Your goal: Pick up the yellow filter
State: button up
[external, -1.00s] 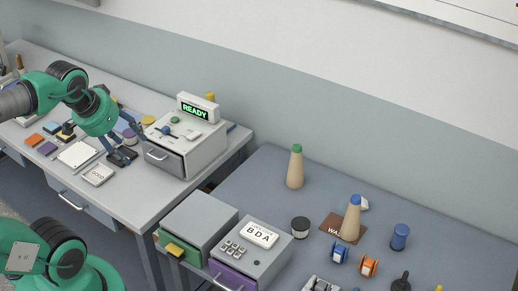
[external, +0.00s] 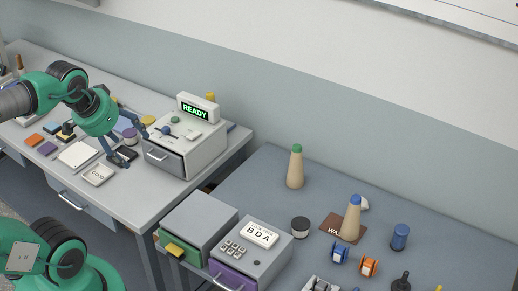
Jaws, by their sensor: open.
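A small flat yellow piece (external: 147,120), probably the yellow filter, lies on the left table just behind my gripper, close to the left side of the grey READY machine (external: 187,148). It is small and partly beside a finger, so its shape is hard to tell. My gripper (external: 132,147) is open, with its two fingers spread apart, low over the table in front of the machine. Nothing shows held between the fingers.
Orange (external: 34,140) and purple (external: 47,149) tiles, a white pad (external: 77,155) and a GOOD tray (external: 98,174) lie left of my gripper. The right table holds drawer boxes, cones and spools.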

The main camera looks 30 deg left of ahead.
jog(key=w+a+r+n+g+p, duration=0.1)
jog(key=w+a+r+n+p, duration=0.2)
jog(key=w, duration=0.5)
jog(key=w+a+r+n+p, duration=0.1)
jog(key=w+a+r+n, duration=0.25)
jog(key=w+n, duration=0.35)
jog(key=w+a+f+n+g+p, duration=0.1)
jog(key=w+a+n+p, duration=0.1)
jog(key=w+a+n, duration=0.5)
jog(key=w+a+f+n+g+p, duration=0.15)
jog(key=w+a, duration=0.35)
jog(key=w, duration=0.7)
jog(key=w+a+f+n+p, duration=0.4)
jog(key=w+a+f+n, duration=0.4)
jog(key=w+a+f, duration=0.4)
jog(key=w+a+f+n+g+p, duration=0.1)
jog(key=a+f+n+g+p, duration=0.1)
jog(key=a+f+n, duration=0.6)
jog(key=a+f+p, duration=0.1)
jog(key=a+f, duration=0.6)
jog(key=f, duration=0.1)
jog(key=shift+w+a+f, duration=0.15)
jog(key=shift+w+f, duration=0.1)
jog(key=shift+w, duration=0.1)
